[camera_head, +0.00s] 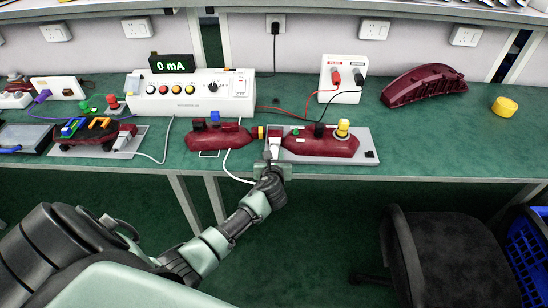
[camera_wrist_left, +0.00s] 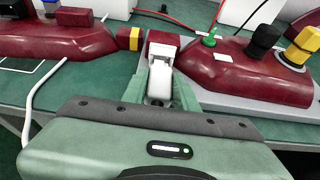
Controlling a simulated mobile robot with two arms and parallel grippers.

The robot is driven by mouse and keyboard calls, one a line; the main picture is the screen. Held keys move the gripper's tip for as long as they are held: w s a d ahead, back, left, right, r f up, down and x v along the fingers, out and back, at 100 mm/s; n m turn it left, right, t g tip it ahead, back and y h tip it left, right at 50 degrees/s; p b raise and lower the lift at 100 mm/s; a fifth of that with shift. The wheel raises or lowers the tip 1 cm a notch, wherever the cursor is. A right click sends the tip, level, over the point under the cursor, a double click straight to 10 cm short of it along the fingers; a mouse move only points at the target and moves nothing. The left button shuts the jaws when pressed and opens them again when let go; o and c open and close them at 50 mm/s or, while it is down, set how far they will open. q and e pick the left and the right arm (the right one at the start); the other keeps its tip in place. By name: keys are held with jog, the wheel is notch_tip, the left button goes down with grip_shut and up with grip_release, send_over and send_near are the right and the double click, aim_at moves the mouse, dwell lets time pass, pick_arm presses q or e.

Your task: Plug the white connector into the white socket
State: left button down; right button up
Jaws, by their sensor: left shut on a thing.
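The white connector (camera_wrist_left: 160,82) is held between the fingers of my left gripper (camera_wrist_left: 159,98). In the head view, my left gripper (camera_head: 273,164) is at the table's front edge, by the left end of the right-hand dark red tail lamp (camera_head: 325,144). The connector points away from me toward a small block (camera_wrist_left: 163,39) with a dark red top and white front at that lamp end. The white socket cannot be made out clearly there; whether the connector touches or enters it cannot be told. My right gripper is not in view.
A second red lamp (camera_head: 218,136) lies to the left, with a yellow-and-black end piece (camera_wrist_left: 130,38) close to the block. A white cable (camera_wrist_left: 38,98) loops at the left. Behind stand a white tester (camera_head: 190,92) and a terminal box (camera_head: 340,80). A chair (camera_head: 450,240) stands front right.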

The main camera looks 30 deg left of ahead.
pick_arm(q)
jog(key=shift+w+a, duration=0.45)
jog(key=shift+w, duration=0.3)
dwell(0.3)
jog(key=c, duration=1)
grip_release()
jog(key=v, duration=0.8)
jog(key=shift+p, duration=0.4)
